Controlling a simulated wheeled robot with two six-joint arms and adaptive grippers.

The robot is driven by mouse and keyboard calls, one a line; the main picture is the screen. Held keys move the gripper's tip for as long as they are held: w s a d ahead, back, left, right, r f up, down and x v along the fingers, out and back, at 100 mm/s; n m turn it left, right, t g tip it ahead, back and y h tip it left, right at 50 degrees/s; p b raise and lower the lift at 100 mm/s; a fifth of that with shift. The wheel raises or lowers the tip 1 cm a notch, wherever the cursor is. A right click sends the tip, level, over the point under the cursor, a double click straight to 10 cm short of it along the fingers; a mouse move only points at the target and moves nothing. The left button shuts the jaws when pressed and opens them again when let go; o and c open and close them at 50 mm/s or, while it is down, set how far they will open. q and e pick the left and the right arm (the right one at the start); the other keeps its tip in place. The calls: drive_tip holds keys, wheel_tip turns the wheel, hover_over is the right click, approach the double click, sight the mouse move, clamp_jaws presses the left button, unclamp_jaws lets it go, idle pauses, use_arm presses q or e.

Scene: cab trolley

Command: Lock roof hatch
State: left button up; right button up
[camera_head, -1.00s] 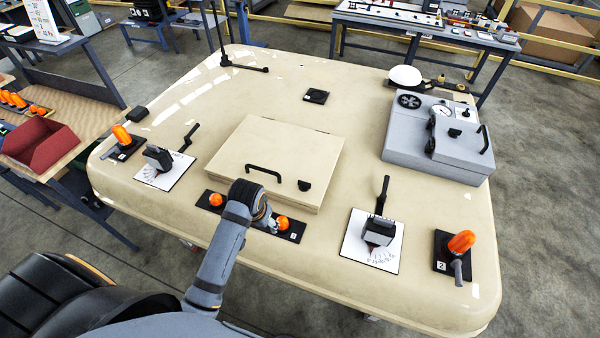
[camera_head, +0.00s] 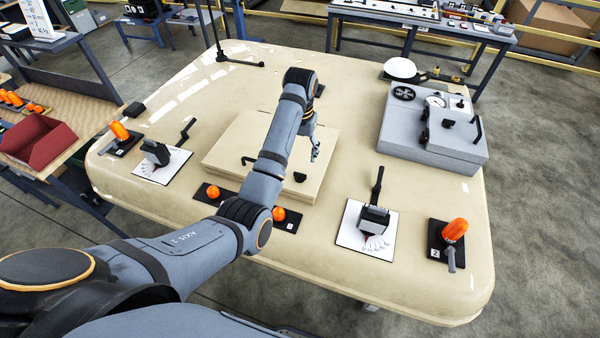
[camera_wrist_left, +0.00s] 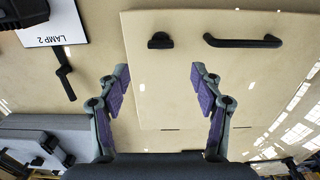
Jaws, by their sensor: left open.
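The roof hatch (camera_head: 222,158) is a beige square lid on the trolley's beige top, lying flat; my left arm crosses in front of it. Its black knob (camera_head: 300,177) is near the hatch's front edge, and it also shows in the left wrist view (camera_wrist_left: 160,41). The black bar handle (camera_wrist_left: 243,41) is beside the knob; in the head view it is mostly hidden by my arm. My left gripper (camera_head: 316,152) is over the right part of the hatch. In the wrist view (camera_wrist_left: 160,78) its fingers are apart and empty, with the knob beyond the fingertips. My right gripper is out of view.
A grey box (camera_head: 425,150) with gauge and handle stands right of the hatch. Bare beige surface lies between hatch and grey box.

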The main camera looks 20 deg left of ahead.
sight(300, 173)
use_arm(q)
wheel_tip(300, 173, down, 8)
drive_tip(key=b, duration=0.7)
drive_tip(key=shift+w, duration=0.15)
drive_tip(key=shift+f, duration=0.7)
drive_tip(key=shift+a+f, duration=0.1)
drive_tip(key=shift+f, duration=0.4)
drive_tip(key=c, duration=1.1)
drive_tip(key=shift+r+m+p, duration=0.2)
drive_tip(key=shift+m+p, duration=0.2)
drive_tip(key=shift+p, duration=0.65)
drive_tip(key=shift+c, duration=0.2)
drive_tip(key=m+p, duration=0.4)
drive_tip(key=p, duration=0.1)
drive_tip(key=shift+r, duration=0.1)
drive_tip(key=shift+m+p, duration=0.7)
drive_tip(key=shift+m, duration=0.2)
drive_tip(key=shift+f+m, duration=0.25)
drive_tip(key=shift+m, duration=0.65)
drive_tip(key=m, duration=0.2)
drive_tip(key=shift+f+m, duration=0.1)
drive_tip(key=shift+m, duration=0.2)
drive_tip(key=m, duration=0.6)
drive_tip(key=shift+m, duration=0.4)
